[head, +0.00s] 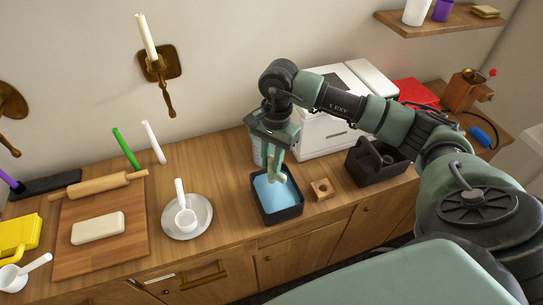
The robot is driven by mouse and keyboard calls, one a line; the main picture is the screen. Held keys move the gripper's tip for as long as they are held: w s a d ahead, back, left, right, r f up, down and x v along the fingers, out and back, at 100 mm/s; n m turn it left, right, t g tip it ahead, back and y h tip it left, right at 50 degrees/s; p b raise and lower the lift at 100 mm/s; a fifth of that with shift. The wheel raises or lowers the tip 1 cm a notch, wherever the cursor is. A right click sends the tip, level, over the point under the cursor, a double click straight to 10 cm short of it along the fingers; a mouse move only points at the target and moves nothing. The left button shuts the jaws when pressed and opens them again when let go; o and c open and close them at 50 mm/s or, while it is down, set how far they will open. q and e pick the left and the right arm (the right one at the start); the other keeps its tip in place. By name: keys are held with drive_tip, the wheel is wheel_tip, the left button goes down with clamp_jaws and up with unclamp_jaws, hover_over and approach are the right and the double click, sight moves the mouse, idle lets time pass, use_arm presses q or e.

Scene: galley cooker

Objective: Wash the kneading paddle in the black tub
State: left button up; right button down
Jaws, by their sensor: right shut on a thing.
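The black tub (298,211) stands on the wooden counter and holds blue water (276,194). My right gripper (277,175) points down over the tub, its fingertips at or just above the water; I cannot tell whether they touch it. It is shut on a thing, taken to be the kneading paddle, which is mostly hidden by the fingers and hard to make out. My left gripper is not in view.
A small wooden block with a hole (321,190) sits right of the tub, beside a black caddy (362,171). A white machine (322,137) stands behind. A saucer (203,224) with a white cup is left of the tub. A board (75,259) carries dough and a rolling pin.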

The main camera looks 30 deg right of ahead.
sight(272, 179)
wheel_tip(272, 179, down, 2)
drive_tip(key=shift+f+b, duration=0.2)
drive_tip(key=shift+b, duration=0.2)
drive_tip(key=shift+f, duration=0.6)
wheel_tip(272, 179, down, 2)
drive_tip(key=b, duration=0.2)
drive_tip(key=shift+f+b, duration=0.15)
drive_tip(key=shift+b, duration=0.2)
use_arm(q)
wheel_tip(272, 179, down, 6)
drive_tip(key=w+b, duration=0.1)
drive_tip(key=b, duration=0.1)
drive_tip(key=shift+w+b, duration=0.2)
drive_tip(key=shift+b, duration=0.1)
use_arm(e)
drive_tip(key=shift+f, duration=1.3)
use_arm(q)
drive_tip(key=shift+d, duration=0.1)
use_arm(e)
drive_tip(key=shift+r, duration=0.1)
idle(1.4)
use_arm(q)
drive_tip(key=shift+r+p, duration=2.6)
drive_tip(key=shift+p, duration=0.1)
use_arm(e)
drive_tip(key=shift+r, duration=5.4)
